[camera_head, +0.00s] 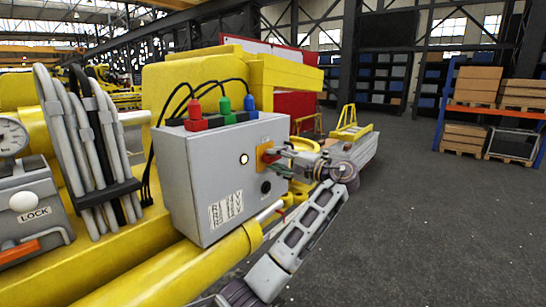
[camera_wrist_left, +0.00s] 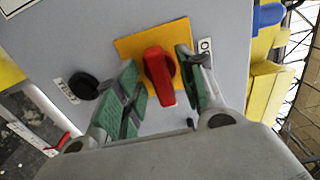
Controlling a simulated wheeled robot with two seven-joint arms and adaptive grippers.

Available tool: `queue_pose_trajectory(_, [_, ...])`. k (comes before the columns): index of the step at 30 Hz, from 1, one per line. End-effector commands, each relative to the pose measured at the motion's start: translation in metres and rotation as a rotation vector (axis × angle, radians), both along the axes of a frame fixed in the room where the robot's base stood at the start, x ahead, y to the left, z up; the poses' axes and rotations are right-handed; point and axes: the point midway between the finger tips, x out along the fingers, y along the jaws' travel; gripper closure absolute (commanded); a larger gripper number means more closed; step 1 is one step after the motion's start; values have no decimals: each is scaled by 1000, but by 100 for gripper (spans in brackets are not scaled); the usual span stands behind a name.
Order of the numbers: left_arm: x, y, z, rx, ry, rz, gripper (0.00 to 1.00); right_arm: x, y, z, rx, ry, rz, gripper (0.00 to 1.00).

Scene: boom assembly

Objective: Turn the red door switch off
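The red door switch (camera_wrist_left: 160,80) is a red rotary handle on a square yellow plate (camera_wrist_left: 140,45) on the side of a grey control box (camera_head: 215,180). In the left wrist view the handle lies between the two green-padded fingers of my left gripper (camera_wrist_left: 156,62). The fingers are apart, with gaps visible on both sides of the handle. In the head view my left gripper (camera_head: 278,157) reaches the box's right side and partly hides the switch and the yellow plate (camera_head: 264,160). My right gripper is in neither view.
A black round knob (camera_wrist_left: 83,87) sits beside the yellow plate. Red, green and blue plugs with cables (camera_head: 222,107) stand on the box top. A yellow boom tube (camera_head: 190,270) runs below the box. Shelves with cartons (camera_head: 475,90) stand far right; the floor between is clear.

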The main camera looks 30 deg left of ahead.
Motion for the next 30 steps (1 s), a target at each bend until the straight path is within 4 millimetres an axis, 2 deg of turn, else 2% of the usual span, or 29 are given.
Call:
queue_pose_trajectory(6, [1, 14, 1, -1, -1, 0, 61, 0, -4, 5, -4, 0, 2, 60])
queue_pose_trajectory(16, [1, 17, 0, 0, -1, 0, 61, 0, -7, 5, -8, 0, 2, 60])
queue_pose_trajectory(17, [1, 17, 0, -1, -1, 0, 62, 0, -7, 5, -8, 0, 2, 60])
queue_pose_trajectory(24, [1, 16, 0, -1, 0, 0, 91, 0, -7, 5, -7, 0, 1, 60])
queue_pose_trajectory(30, [1, 16, 0, -1, -5, 0, 91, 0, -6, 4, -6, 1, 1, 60])
